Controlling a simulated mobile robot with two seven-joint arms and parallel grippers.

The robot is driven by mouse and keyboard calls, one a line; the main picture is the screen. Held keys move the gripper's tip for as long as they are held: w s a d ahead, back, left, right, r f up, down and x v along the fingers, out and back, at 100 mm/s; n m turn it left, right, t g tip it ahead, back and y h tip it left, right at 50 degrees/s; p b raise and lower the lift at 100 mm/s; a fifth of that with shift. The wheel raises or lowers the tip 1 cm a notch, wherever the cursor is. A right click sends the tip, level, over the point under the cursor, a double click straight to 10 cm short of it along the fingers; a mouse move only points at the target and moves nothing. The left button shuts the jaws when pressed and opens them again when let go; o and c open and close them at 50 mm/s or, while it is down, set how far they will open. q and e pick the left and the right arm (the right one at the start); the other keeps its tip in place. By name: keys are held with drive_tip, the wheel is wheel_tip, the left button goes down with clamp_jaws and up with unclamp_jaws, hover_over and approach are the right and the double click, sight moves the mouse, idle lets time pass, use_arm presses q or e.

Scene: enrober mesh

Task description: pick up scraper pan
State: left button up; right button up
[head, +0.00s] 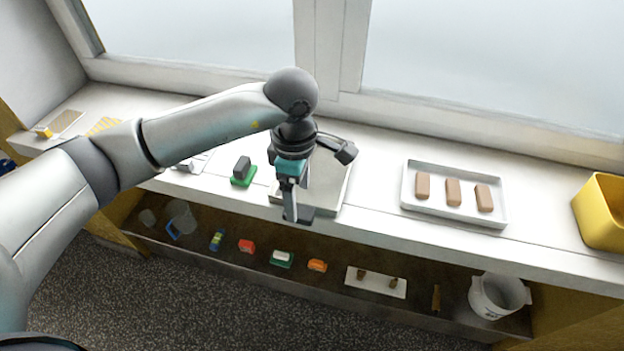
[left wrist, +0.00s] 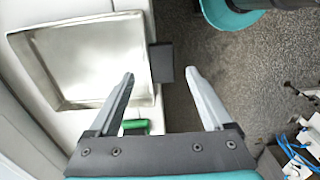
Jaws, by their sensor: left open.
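The scraper pan is a shallow, square metal pan (head: 332,185) on the white counter below the window, partly hidden by my left arm in the head view. In the left wrist view the pan (left wrist: 85,65) lies at the left, with a dark flat tab (left wrist: 162,62) on its side, out past the counter edge. My left gripper (head: 291,212) is over the pan's near side. In the left wrist view the gripper (left wrist: 160,76) is open and empty, its fingers to either side of the tab's line. Contact cannot be told. My right gripper is not in view.
A white tray (head: 454,221) with three brown bars stands right of the pan, and a yellow bin (head: 601,212) farther right. A green-based block (head: 243,172) is close left. A lower shelf holds several small items and a white bucket (head: 498,296).

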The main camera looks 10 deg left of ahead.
sight(299, 210)
use_arm(q)
wheel_tip(299, 210, down, 4)
drive_tip(key=shift+s+d, duration=0.1)
clamp_jaws()
idle(0.7)
idle(0.3)
